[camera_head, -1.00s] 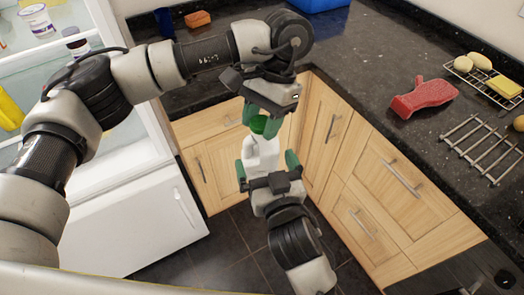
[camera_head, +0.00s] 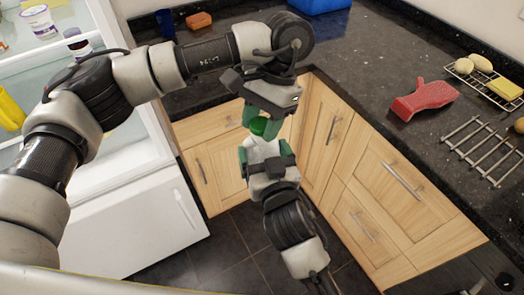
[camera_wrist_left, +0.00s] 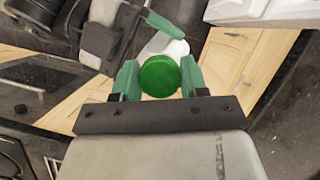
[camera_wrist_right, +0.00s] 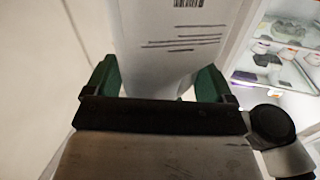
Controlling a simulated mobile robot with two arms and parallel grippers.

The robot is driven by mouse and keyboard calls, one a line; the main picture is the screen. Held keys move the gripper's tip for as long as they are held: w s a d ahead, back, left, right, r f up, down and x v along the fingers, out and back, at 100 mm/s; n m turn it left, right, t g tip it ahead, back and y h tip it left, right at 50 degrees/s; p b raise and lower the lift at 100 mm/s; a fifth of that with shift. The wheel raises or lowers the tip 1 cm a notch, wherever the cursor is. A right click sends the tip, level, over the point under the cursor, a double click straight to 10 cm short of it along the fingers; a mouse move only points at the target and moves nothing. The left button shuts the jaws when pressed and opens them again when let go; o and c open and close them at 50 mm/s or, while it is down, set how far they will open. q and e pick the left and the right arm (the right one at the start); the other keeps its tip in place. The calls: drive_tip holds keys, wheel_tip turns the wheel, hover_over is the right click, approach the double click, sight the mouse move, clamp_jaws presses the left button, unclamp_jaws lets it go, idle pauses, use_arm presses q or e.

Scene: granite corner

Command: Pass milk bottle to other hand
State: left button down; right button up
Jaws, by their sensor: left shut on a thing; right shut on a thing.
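The milk bottle is white with a green cap (camera_head: 259,126) and hangs roughly upright in the air, between my two grippers. My left gripper (camera_head: 262,118) reaches down from above and is shut on the cap, which also shows between its fingers in the left wrist view (camera_wrist_left: 159,76). My right gripper (camera_head: 266,155) comes from below and is shut on the white body. In the right wrist view, the printed side of the milk bottle (camera_wrist_right: 185,40) stands between the fingers. The right gripper hides most of the body in the head view.
An open fridge (camera_head: 120,215) stands at the left. Wooden cabinets (camera_head: 380,180) lie beyond the bottle.

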use_arm(q)
drive_tip(key=c, duration=0.5)
unclamp_jaws()
drive_tip(key=shift+d, duration=0.1)
drive_tip(key=shift+w+r, duration=0.1)
